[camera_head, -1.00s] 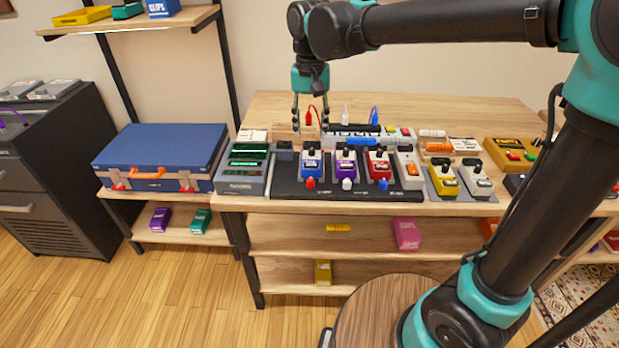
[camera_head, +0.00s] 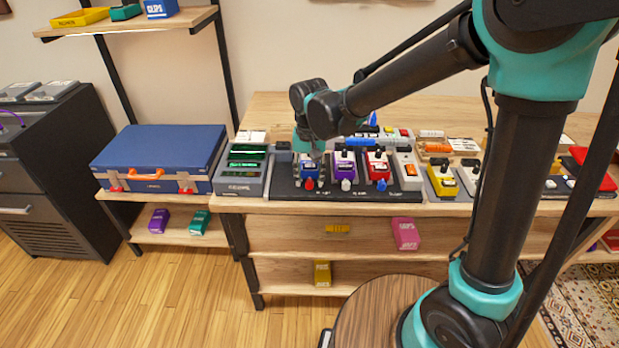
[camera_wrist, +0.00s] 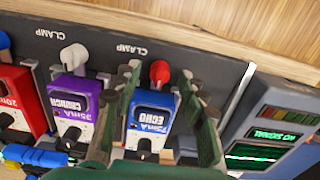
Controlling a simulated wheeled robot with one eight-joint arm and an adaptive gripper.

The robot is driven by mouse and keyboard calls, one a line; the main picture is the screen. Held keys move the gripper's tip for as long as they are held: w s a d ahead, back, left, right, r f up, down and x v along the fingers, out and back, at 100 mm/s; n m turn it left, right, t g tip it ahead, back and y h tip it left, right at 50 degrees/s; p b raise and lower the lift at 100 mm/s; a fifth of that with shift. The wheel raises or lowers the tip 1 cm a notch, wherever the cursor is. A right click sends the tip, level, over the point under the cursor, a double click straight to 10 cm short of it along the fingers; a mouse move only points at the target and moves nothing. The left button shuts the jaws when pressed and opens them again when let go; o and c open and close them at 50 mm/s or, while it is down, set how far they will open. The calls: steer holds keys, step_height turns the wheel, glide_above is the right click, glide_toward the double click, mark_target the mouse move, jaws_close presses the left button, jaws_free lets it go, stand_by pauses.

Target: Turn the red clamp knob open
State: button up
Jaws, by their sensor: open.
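The red clamp knob (camera_head: 309,184) sits on the front edge of the black pedalboard (camera_head: 404,196), in front of the blue echo pedal (camera_head: 310,171). In the wrist view the red knob (camera_wrist: 160,71) shows clear, between the tips of my fingers and a little beyond them. My gripper (camera_wrist: 161,82) is open, its two fingers to either side of the blue pedal (camera_wrist: 151,112) and apart from the knob. In the head view my gripper (camera_head: 311,172) points down over the blue pedal, and the wrist partly hides it.
A white clamp knob (camera_wrist: 73,56) stands in front of the purple pedal (camera_wrist: 75,102); a blue knob (camera_head: 382,185) is farther right. A grey unit with green screens (camera_head: 243,171) stands close on the left. Red (camera_head: 378,167) and other pedals crowd the right.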

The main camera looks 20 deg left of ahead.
steer(key=shift+f, duration=0.2)
jaws_close()
